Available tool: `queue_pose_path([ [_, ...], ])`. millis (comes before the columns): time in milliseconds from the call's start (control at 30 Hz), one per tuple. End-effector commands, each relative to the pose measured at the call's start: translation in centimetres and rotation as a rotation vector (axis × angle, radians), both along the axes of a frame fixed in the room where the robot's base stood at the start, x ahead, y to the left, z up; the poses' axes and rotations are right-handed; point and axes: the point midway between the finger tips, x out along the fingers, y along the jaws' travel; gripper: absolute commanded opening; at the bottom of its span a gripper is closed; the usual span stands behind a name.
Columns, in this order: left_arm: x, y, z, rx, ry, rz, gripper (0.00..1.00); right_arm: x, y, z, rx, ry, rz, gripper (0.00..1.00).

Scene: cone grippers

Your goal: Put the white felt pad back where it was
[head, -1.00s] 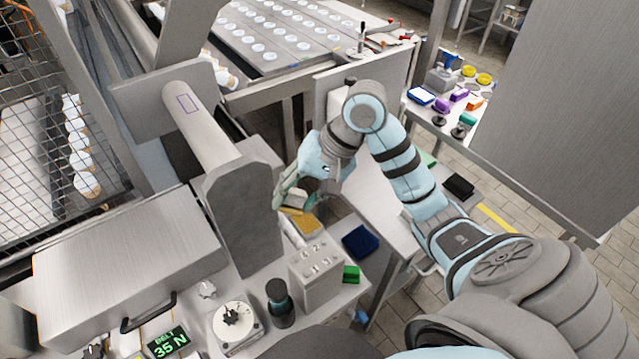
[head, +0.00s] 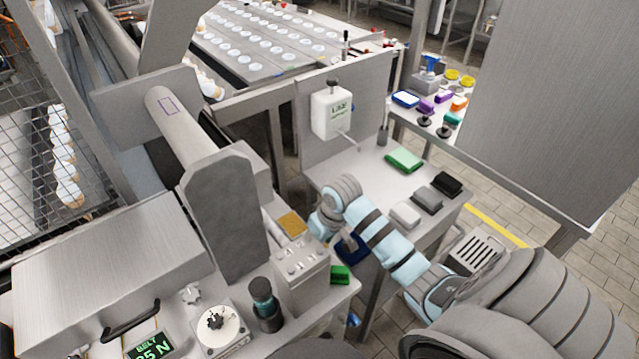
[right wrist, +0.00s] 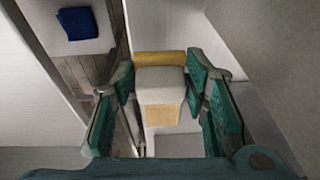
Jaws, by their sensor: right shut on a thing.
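My right gripper (right wrist: 160,78) has its two green-lined fingers on either side of a whitish block, the white felt pad (right wrist: 160,88), and is shut on it. A yellow-tan pad (right wrist: 160,116) shows beyond and below the felt pad in the right wrist view; I cannot tell whether they touch. In the head view the tan pad (head: 291,223) lies on a ledge of the machine, just left of my right wrist. The right fingers and the held pad are hidden there. My left gripper is not in view.
A side table (head: 375,175) holds a green pad (head: 404,160), a black pad (head: 447,184), a dark grey pad (head: 427,200) and a pale grey pad (head: 405,214). A dark blue cloth (head: 350,248) lies below my right forearm. A white dispenser (head: 332,112) hangs behind the table.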

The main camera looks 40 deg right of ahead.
Motion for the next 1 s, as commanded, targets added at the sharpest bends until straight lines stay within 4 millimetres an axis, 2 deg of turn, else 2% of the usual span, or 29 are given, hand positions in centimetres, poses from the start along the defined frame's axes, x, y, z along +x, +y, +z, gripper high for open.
queue_pose_path([
  [33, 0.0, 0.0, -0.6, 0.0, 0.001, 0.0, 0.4, -0.1, 0.0, -1.4, 0.002, 0.004, 0.0, 0.19],
  [133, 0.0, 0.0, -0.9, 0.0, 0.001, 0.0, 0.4, 0.0, 0.0, -2.7, 0.002, 0.002, 0.0, 0.19],
  [467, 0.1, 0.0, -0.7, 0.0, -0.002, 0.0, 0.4, 0.0, 0.0, -2.9, 0.001, 0.001, 0.0, 0.19],
  [500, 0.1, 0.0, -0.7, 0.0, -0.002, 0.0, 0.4, 0.0, 0.0, -2.9, 0.001, 0.0, 0.0, 0.44],
  [533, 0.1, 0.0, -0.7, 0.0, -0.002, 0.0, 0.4, 0.0, 0.0, -2.9, 0.001, 0.0, 0.0, 0.49],
  [867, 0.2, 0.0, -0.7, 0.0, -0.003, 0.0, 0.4, 0.0, 0.0, -2.7, 0.001, 0.0, 0.0, 0.49],
  [1000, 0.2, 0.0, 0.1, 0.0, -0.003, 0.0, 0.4, -0.4, -0.2, -0.6, -0.001, -0.002, 0.001, 0.49],
])
